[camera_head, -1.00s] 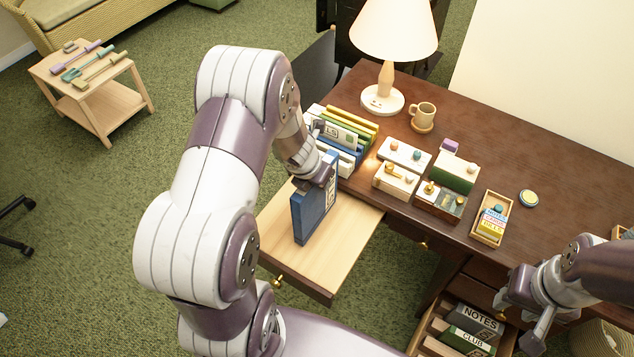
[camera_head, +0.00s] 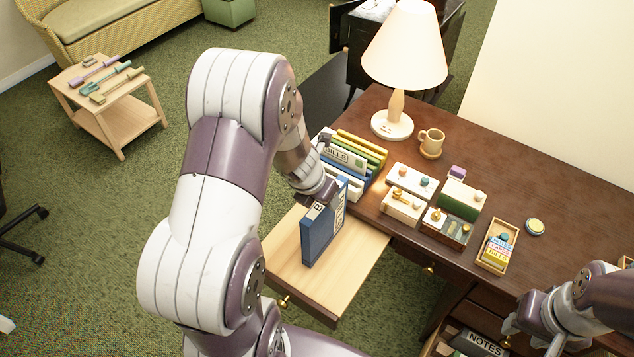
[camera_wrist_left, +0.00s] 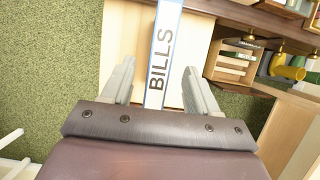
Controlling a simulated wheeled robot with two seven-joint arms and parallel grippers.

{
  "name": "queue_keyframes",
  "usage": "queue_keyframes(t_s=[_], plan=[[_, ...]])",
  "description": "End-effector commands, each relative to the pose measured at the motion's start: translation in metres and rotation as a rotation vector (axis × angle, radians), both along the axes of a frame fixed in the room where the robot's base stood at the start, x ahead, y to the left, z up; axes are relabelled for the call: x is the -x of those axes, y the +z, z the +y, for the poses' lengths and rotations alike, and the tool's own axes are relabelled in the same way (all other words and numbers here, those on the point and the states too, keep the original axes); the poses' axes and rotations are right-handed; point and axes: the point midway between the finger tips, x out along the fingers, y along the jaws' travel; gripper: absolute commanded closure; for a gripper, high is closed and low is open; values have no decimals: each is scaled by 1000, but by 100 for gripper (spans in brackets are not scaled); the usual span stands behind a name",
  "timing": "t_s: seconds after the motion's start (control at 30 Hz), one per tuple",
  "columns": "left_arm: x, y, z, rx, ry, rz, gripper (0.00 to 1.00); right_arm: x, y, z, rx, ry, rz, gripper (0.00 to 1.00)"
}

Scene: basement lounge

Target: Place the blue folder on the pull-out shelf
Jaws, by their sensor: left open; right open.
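The blue folder (camera_head: 322,236) stands upright on the pale wooden pull-out shelf (camera_head: 284,262), which sticks out from the desk's left end. My left gripper (camera_head: 322,194) is at the folder's top edge. In the left wrist view my left gripper (camera_wrist_left: 158,72) is open, with the folder's spine (camera_wrist_left: 162,55), marked BILLS, between its spread fingers and apparently clear of both. The folder's lower edge rests on the shelf. My right gripper (camera_head: 522,328) is open and empty, low at the right by the desk front.
A rack of folders (camera_head: 352,160) stands on the desk just behind the shelf. A lamp (camera_head: 404,50), a mug (camera_head: 431,141), small boxes (camera_head: 404,206) and a tray (camera_head: 497,246) occupy the desk. A drawer with a NOTES folder (camera_head: 478,343) is below right. Shelf surface beside the folder is bare.

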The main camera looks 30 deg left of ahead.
Motion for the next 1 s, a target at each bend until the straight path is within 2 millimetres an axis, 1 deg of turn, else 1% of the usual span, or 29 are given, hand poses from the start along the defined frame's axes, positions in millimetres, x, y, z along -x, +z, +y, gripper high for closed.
queue_keyframes(t_s=[0.03,0.1,0.2,0.27,0.33,0.37,0.43,0.47,0.5,0.53,0.57,0.6,0.63,0.67,0.7,0.8,0.9,0.93,0.97,1.0], plan=[[5,18,1,0,1,-1,41,0,12,0,0,0,0,57],[10,33,1,0,0,-2,41,0,19,0,0,0,0,57],[17,46,1,1,1,0,41,0,26,0,0,0,0,57],[20,51,1,2,1,0,41,0,29,0,0,0,0,57],[20,56,1,14,48,-7,41,0,29,0,0,0,0,57],[19,59,1,29,108,-15,41,0,29,0,0,0,0,57],[16,69,0,105,373,-46,41,0,29,0,0,0,0,57],[15,74,-1,156,537,-63,41,0,29,0,0,0,0,57],[16,82,-1,236,792,-86,41,0,28,0,0,0,0,57],[20,87,-2,303,1000,-100,41,0,28,0,0,0,0,57],[26,91,-4,373,1216,-110,41,0,28,0,0,0,0,57],[37,95,-8,466,1500,-116,41,0,28,0,0,0,0,57],[46,97,-12,530,1707,-114,41,0,28,0,0,0,0,57],[56,98,-18,590,1905,-106,41,0,28,0,0,0,0,57],[70,99,-27,657,2154,-91,41,0,28,0,0,0,0,57],[99,101,-53,765,2660,-34,41,0,28,0,0,0,0,57],[117,102,-73,797,2966,18,41,0,28,0,0,0,0,57],[119,103,-77,803,3020,29,41,0,28,0,0,0,0,57],[121,103,-79,-793,-3018,-36,41,0,28,0,0,0,0,57],[123,103,-81,-777,-2992,-42,41,0,28,0,0,0,0,57]])
